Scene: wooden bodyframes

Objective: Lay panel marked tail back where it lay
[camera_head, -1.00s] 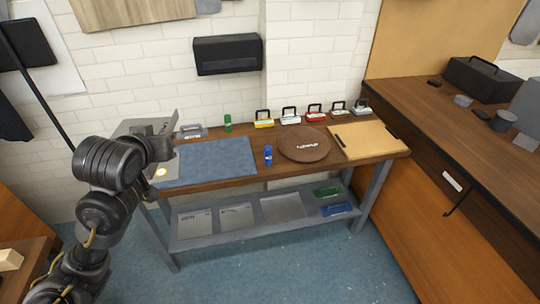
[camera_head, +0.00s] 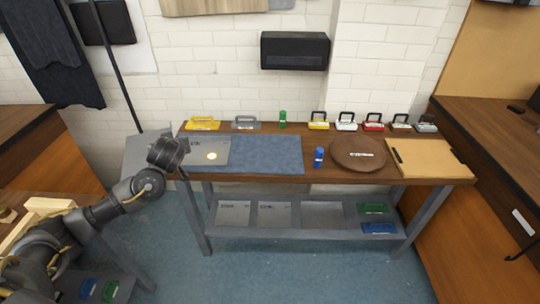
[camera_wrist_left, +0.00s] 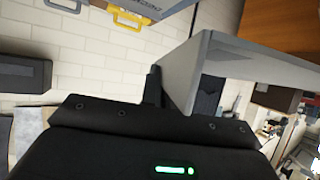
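My left gripper (camera_head: 176,150) is at the left end of the workbench. It is shut on a grey panel (camera_head: 142,152), which reaches out left of the bench. In the left wrist view the held panel (camera_wrist_left: 188,75) is seen close up beside a dark finger; its mark cannot be read. A grey plate with a bright round spot (camera_head: 205,151) shows over the bench's left end; I cannot tell whether it is part of the held panel. Grey panels with small print (camera_head: 233,213) lie on the lower shelf (camera_head: 300,232). My right gripper is not in view.
The workbench carries a blue mat (camera_head: 262,153), a blue can (camera_head: 319,158), a green can (camera_head: 282,119), a brown disc (camera_head: 358,153) and a tan board (camera_head: 432,157). Several handled cases line the back, including a yellow one (camera_head: 203,123). Floor is clear before the bench.

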